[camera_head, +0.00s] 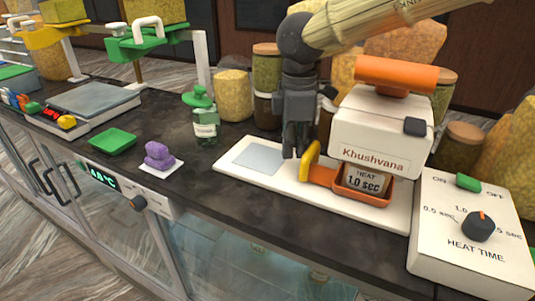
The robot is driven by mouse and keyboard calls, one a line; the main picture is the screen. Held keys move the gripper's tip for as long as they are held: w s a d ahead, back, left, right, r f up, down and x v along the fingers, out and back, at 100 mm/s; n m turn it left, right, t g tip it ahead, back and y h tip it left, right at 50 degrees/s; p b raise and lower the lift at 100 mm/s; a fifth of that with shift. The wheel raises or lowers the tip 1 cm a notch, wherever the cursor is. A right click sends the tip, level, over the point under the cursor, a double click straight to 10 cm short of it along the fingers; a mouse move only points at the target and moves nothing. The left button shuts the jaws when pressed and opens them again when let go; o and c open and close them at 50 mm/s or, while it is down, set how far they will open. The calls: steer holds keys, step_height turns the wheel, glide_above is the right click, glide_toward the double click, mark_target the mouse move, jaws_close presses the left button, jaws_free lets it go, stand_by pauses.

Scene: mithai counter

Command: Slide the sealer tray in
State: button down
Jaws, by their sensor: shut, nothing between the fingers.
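The sealer (381,134) is a white machine marked "Khushvana" with an orange handle on top, on a long white base (228,162). Its orange tray (362,196) is under the sealer head, with a label reading "HEAT 1.0 sec" in it. A yellow handle (309,161) stands at the tray's left end. My gripper (291,150) points down just left of the yellow handle, close to it; whether they touch I cannot tell. The gripper is shut and empty. The tray's back part is hidden under the sealer head.
A control box (470,262) with a green switch and heat-time dial stands right of the sealer. A green bottle (206,124), a purple item on paper (159,156), a green dish (113,142) and a scale (93,98) are to the left. Jars stand behind. The front counter strip is clear.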

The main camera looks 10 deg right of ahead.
steer(key=shift+s+d, duration=0.1)
steer(key=shift+d, duration=0.05)
steer(key=shift+w+a+p, duration=0.4)
steer(key=shift+w+a, duration=0.55)
steer(key=shift+a, duration=0.3)
step_height(320, 180, up, 9)
steer(key=p, duration=0.7)
